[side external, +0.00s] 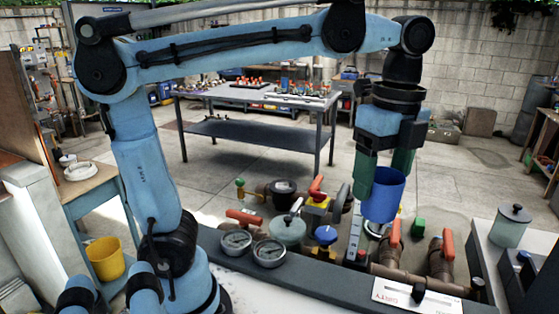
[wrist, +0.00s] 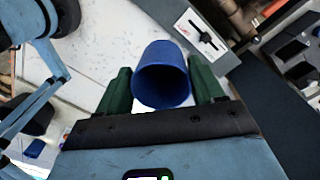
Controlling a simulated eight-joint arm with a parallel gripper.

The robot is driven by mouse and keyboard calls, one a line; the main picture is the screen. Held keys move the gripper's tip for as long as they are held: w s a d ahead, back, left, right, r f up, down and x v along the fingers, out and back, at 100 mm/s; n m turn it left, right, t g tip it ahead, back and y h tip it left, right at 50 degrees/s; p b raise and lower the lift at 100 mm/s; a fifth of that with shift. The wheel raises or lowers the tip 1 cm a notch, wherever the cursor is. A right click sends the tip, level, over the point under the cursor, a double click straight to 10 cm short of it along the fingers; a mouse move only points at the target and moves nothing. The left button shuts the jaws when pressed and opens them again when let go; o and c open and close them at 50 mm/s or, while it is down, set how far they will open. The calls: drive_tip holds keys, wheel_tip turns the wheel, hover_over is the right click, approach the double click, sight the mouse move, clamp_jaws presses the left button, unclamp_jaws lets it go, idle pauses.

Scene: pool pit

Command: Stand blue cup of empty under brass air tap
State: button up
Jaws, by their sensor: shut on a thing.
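The blue cup (side external: 383,197) is held between the green fingers of my gripper (side external: 382,183), which is shut on it. In the side view the cup looks about upright, over the right part of the pipework on the bench. A small silvery fitting (side external: 376,229) shows just below it; I cannot tell if they touch. In the wrist view the cup (wrist: 161,76) shows its round mouth, dark blue inside with no contents visible. A small brass-coloured tap with a green top (side external: 240,189) stands at the left of the pipework; I cannot tell whether it is the brass air tap.
Orange-handled valves (side external: 447,245) stand close right of the cup. A blue knob (side external: 326,236), two gauges (side external: 269,252) and a lidded pot (side external: 288,231) crowd the left. A lidded jar (side external: 510,226) stands on a white surface at the right. A yellow bucket (side external: 105,258) is far left.

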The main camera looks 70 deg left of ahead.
drive_tip(key=w+a+n, duration=0.3)
drive_tip(key=a, duration=0.7)
drive_tip(key=w+a+n, duration=0.2)
drive_tip(key=a+n, duration=0.1)
drive_tip(key=a, duration=0.7)
drive_tip(key=s+a+f+n, duration=0.15)
drive_tip(key=s+a, duration=0.25)
drive_tip(key=a, duration=0.6)
drive_tip(key=s+a+f+n, duration=0.1)
drive_tip(key=s+a+n, duration=0.2)
drive_tip(key=a, duration=0.7)
drive_tip(key=shift+h, duration=0.3)
drive_tip(key=f, duration=2.9)
drive_tip(key=shift+s+a, duration=0.1)
drive_tip(key=shift+s, duration=0.1)
drive_tip(key=s+a, duration=0.3)
drive_tip(key=shift+f, duration=0.25)
drive_tip(key=shift+d+f, duration=0.1)
drive_tip(key=shift+f, duration=0.3)
drive_tip(key=shift+f, duration=0.1)
